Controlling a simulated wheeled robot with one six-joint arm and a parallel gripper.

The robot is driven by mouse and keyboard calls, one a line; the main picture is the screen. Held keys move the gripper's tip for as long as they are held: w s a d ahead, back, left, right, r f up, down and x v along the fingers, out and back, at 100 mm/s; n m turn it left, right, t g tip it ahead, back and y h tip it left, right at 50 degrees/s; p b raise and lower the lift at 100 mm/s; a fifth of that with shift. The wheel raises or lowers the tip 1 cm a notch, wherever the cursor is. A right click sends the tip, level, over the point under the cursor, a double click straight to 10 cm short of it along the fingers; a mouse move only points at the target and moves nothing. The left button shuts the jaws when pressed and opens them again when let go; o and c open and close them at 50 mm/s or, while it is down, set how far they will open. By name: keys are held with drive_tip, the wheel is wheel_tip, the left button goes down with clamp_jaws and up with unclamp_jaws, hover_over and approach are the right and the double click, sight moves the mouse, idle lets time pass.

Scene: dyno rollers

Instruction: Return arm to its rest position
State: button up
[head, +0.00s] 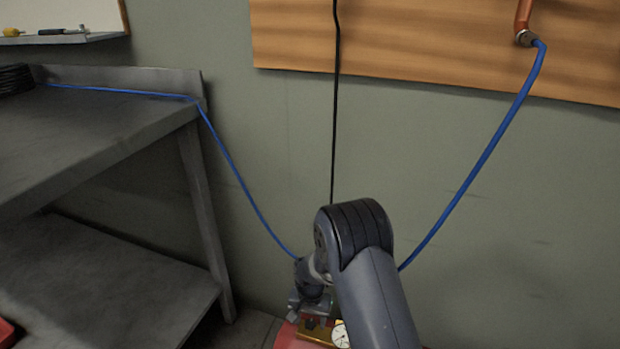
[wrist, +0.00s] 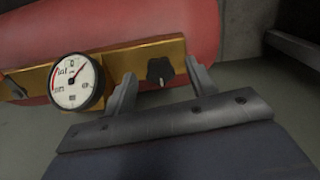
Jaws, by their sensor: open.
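My gripper (wrist: 162,84) is open in the wrist view, with its two grey fingers spread apart. A black star-shaped knob (wrist: 160,71) on a brass block (wrist: 122,60) shows between the fingertips. I cannot tell whether the fingers touch it. A round white gauge (wrist: 76,81) sits on the block to the left of the fingers. In the head view my arm reaches forward and down, and my gripper (head: 309,304) is low at the centre, partly hidden by the arm. The gauge (head: 340,334) shows just right of it.
The brass block is on a red tank (wrist: 200,30). A blue hose (head: 480,160) hangs from a pipe and passes behind my arm to a grey bench (head: 100,110) at left. A black cable (head: 335,120) hangs down the wall.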

drive_tip(key=shift+n+b, duration=0.35)
drive_tip(key=shift+n, duration=1.95)
